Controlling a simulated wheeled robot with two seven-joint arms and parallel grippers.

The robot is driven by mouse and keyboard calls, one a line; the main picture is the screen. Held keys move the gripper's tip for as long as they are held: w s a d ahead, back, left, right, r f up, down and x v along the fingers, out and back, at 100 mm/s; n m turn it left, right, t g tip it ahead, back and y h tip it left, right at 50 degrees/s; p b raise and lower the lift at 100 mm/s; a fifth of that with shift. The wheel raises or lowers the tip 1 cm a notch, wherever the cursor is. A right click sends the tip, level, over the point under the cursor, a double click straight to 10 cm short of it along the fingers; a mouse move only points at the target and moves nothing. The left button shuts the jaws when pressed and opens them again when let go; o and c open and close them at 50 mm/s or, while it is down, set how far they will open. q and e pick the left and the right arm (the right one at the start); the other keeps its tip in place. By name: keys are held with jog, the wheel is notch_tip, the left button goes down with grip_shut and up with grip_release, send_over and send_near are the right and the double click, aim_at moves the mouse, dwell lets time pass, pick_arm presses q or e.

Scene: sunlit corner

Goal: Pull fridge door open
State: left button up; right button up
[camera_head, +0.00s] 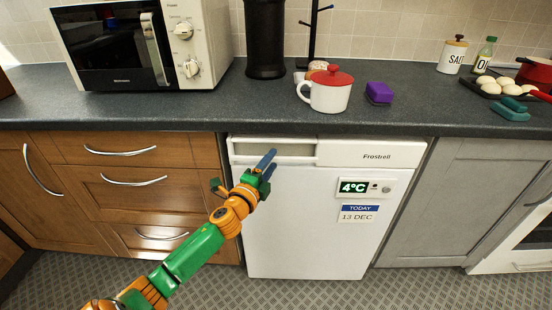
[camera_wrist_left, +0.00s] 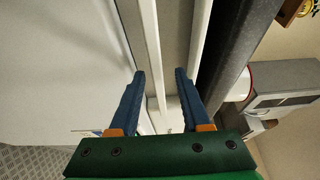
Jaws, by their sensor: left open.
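The white fridge (camera_head: 310,220) stands under the counter, and its door is closed. A recessed handle (camera_head: 285,150) runs along the top left of the door. My right gripper is not in view.
The dark counter (camera_head: 200,108) overhangs just above the fridge. On it stand a microwave (camera_head: 110,45), a white mug with a red lid (camera_head: 328,92) and a purple block (camera_head: 379,93). Wooden drawers (camera_head: 130,180) adjoin on the left, a grey cabinet (camera_head: 450,200) on the right. Open patterned floor (camera_head: 330,292) lies in front.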

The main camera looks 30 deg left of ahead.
pick_arm(q)
jog(key=shift+w+a+f, duration=0.1)
jog(key=shift+w+a, duration=0.05)
jog(key=shift+w, duration=0.5)
jog(key=shift+w+a+f, duration=0.1)
jog(key=shift+w, duration=0.5)
grip_shut()
dwell(0.5)
